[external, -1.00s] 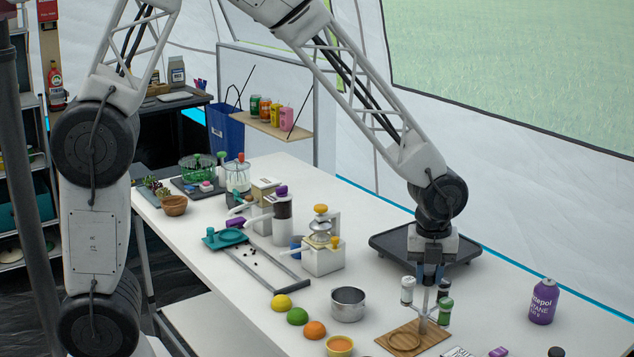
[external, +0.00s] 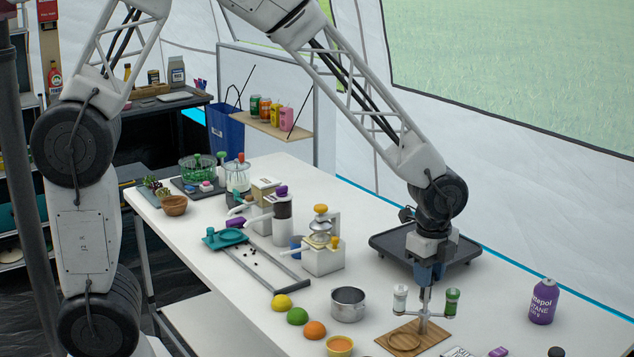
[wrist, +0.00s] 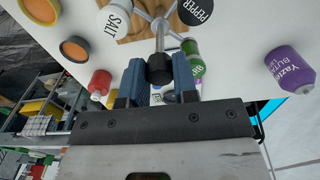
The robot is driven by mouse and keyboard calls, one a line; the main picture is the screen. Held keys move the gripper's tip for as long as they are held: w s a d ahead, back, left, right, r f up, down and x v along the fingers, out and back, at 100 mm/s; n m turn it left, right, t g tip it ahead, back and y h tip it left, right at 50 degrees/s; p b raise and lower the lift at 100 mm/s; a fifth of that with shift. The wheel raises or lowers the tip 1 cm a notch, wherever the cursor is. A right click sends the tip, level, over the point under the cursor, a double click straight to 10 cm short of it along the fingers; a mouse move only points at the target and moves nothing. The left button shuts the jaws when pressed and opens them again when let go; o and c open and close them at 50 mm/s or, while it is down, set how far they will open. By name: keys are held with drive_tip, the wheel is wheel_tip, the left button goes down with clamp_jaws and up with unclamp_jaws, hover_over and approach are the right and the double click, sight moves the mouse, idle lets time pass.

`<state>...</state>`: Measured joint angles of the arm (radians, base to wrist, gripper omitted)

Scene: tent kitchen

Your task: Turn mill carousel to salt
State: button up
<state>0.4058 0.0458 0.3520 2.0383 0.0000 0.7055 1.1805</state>
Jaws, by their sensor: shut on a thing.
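The mill carousel (external: 424,308) stands upright on a wooden board (external: 412,338) at the front right of the worktop. A white mill (external: 400,298) shows on its left and a green mill (external: 451,303) on its right. In the wrist view, the white mill reads SALT (wrist: 115,20), a black-topped one reads PEPPER (wrist: 196,10), and the green mill (wrist: 193,58) is partly behind a finger. My gripper (wrist: 160,72) points down, its blue fingers shut around the black knob (wrist: 160,68) atop the carousel's post. Mills behind the post are hidden in the external view.
A purple canister (external: 543,301) stands right. A dark tray (external: 390,243) lies behind. A red-and-white item (wrist: 99,83) shows in the wrist view.

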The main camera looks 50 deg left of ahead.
drive_tip(key=n, duration=0.4)
drive_tip(key=shift+n, duration=0.3)
drive_tip(key=n, duration=0.4)
drive_tip(key=shift+n, duration=0.3)
drive_tip(key=o, duration=0.9)
drive_tip(key=shift+r, duration=0.1)
drive_tip(key=shift+r, duration=3.85)
